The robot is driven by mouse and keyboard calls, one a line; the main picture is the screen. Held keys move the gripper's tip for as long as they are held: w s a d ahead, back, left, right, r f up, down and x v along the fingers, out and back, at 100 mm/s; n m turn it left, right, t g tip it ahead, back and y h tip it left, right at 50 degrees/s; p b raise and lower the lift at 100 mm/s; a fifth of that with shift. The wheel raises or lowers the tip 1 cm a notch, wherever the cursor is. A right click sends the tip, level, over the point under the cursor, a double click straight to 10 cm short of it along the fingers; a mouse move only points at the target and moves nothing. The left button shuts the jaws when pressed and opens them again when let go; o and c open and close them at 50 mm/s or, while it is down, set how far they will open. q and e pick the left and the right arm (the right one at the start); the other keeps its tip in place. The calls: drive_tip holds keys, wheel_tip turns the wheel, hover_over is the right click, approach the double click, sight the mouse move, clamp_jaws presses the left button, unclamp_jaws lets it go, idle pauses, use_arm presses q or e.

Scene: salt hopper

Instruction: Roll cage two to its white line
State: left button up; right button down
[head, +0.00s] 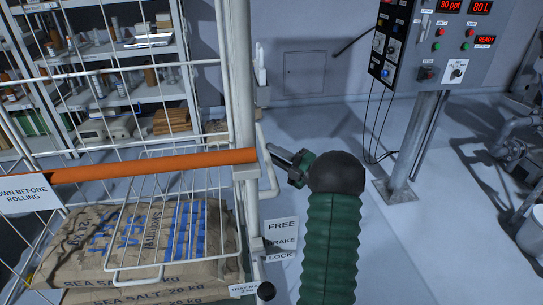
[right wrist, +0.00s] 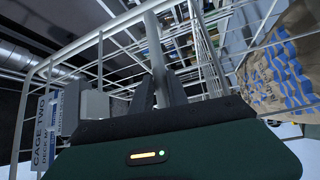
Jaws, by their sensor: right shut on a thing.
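Cage two (head: 243,75) is a white wire roll cage at the left of the head view, with an orange bar (head: 155,165) across it. Its plate (right wrist: 46,135) reading CAGE TWO shows in the right wrist view. Salt sacks (head: 140,240) lie inside the cage. My right gripper (head: 278,155) is at the cage's right-hand corner post, shut on its pale side handle (head: 268,180). The dark fingers (right wrist: 157,92) also show against a pale bar in the right wrist view. My left gripper is not in view. I cannot make out a white line on the floor.
A brake label (head: 281,238) reading FREE, BRAKE, LOCK is low on the cage's corner. A control panel (head: 440,45) stands on a post (head: 410,145) at the right. Shelves (head: 100,90) stand behind the cage. Pale floor is clear between cage and post.

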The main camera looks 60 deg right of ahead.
drive_tip(key=shift+w+a+r+y, duration=0.3)
drive_tip(key=shift+w+a+r, duration=0.1)
drive_tip(key=shift+w, duration=0.1)
drive_tip(key=c, duration=1.6)
unclamp_jaws()
drive_tip(key=shift+w+a, duration=0.1)
drive_tip(key=o, duration=0.3)
drive_tip(key=shift+a, duration=0.2)
drive_tip(key=s+a+f, duration=0.1)
drive_tip(key=s+f, duration=0.1)
drive_tip(key=s, duration=1.5)
drive_tip(key=shift+f+p, duration=0.35)
drive_tip(key=shift+p, duration=0.1)
drive_tip(key=shift+a, duration=0.1)
